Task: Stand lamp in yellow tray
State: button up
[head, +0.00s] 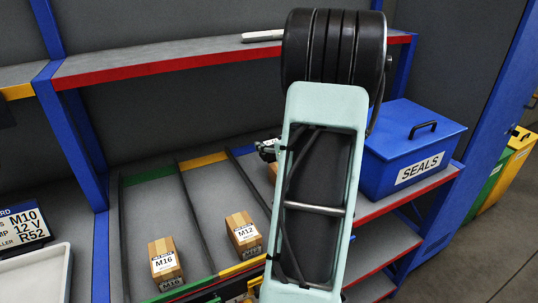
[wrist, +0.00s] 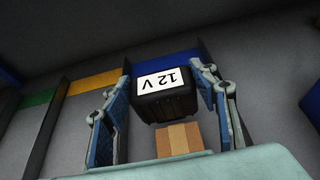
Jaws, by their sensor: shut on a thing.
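A dark block with a white "12 V" label (wrist: 167,82), which I take to be the lamp, is between the two fingers of my gripper (wrist: 168,110) in the wrist view. The fingers are shut on it from both sides, and its label reads upside down. In the head view my arm hides the block and most of my gripper. No separate yellow tray is plain to see; a lane with a yellow end strip (head: 204,160) lies between a green-marked and a blue-marked lane. That yellow strip also shows in the wrist view (wrist: 95,82).
Another carton (wrist: 180,139) is near the held block. A blue SEALS box (head: 412,150) stands right. A red-edged shelf (head: 170,62) runs above; a pale tray (head: 38,275) is lower left.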

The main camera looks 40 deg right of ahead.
aim_at(270, 155)
jog(key=shift+w+d+f, duration=0.15)
jog(key=shift+w+f, duration=0.3)
jog(key=shift+f, duration=0.05)
jog(key=shift+w+d+f, duration=0.15)
jog(key=shift+w+f, duration=0.25)
jog(key=shift+f, duration=0.1)
jog(key=shift+w+f, duration=0.1)
jog(key=shift+f, duration=1.5)
jog(key=shift+f, duration=0.15)
jog(key=o, duration=0.9)
jog(key=shift+f+b, duration=0.1)
jog(key=shift+b, duration=0.2)
jog(key=o, duration=0.5)
jog(key=shift+c, duration=0.2)
jog(key=shift+r, duration=0.2)
